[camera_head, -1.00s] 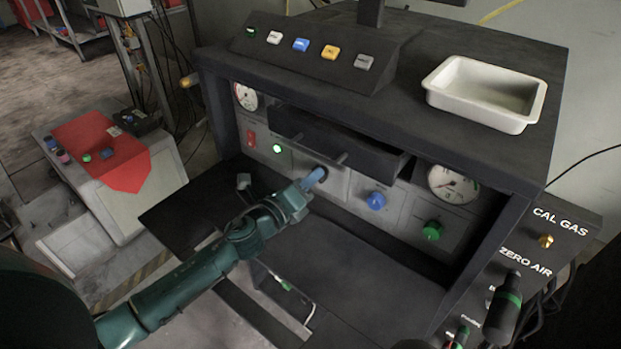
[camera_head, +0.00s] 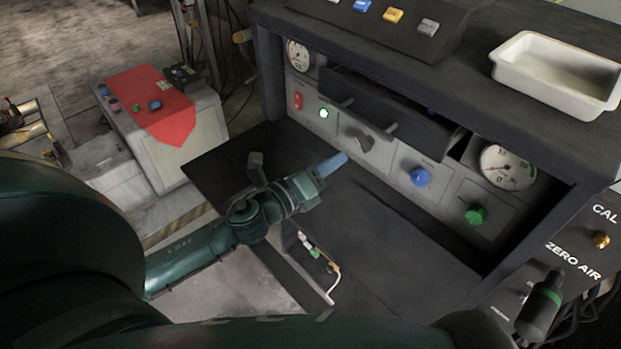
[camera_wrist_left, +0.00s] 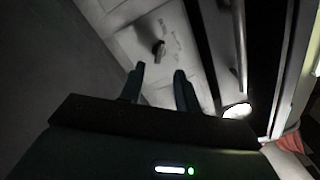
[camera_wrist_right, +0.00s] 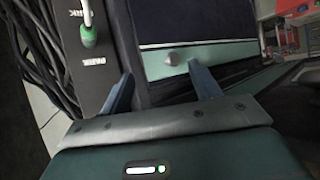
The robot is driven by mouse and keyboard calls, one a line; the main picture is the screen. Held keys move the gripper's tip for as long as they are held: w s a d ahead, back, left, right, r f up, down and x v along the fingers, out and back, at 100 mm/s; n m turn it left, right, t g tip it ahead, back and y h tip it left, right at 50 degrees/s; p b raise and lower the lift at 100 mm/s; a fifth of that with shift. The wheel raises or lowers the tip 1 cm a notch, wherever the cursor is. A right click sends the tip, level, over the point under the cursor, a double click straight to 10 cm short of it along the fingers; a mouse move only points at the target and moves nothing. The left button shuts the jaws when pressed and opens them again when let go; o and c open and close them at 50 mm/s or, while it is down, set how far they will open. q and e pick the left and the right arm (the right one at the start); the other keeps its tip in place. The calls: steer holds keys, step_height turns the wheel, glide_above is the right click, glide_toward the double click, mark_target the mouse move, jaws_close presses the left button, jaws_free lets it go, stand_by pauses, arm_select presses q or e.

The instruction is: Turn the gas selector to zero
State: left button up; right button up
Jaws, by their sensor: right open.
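The gas selector appears to be the small dark grey knob (camera_head: 365,142) on the grey front panel, between the lit green button and the blue knob. It also shows ahead of the fingers in the left wrist view (camera_wrist_left: 159,50), with marks beside it too small to read. My left gripper (camera_head: 338,164) is in front of the panel, above the dark shelf, apart from the knob. Its fingers are spread with nothing between them in the left wrist view (camera_wrist_left: 159,86). My right gripper (camera_wrist_right: 162,88) is open and empty; I cannot make it out in the head view.
A blue knob (camera_head: 421,177) and a green knob (camera_head: 476,215) sit right of the selector. A dark drawer (camera_head: 390,110) juts out above. A gauge (camera_head: 507,167) is at right. A white tray (camera_head: 556,72) stands on top. The dark shelf (camera_head: 390,240) is clear.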

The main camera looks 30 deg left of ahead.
arm_select(q)
steer(key=b+v, duration=0.1)
steer(key=v, duration=0.3)
steer(key=shift+s+f, duration=0.1)
steer(key=shift+f, duration=0.05)
steer(key=shift+s+a, duration=0.2)
steer(key=shift+s, duration=0.35)
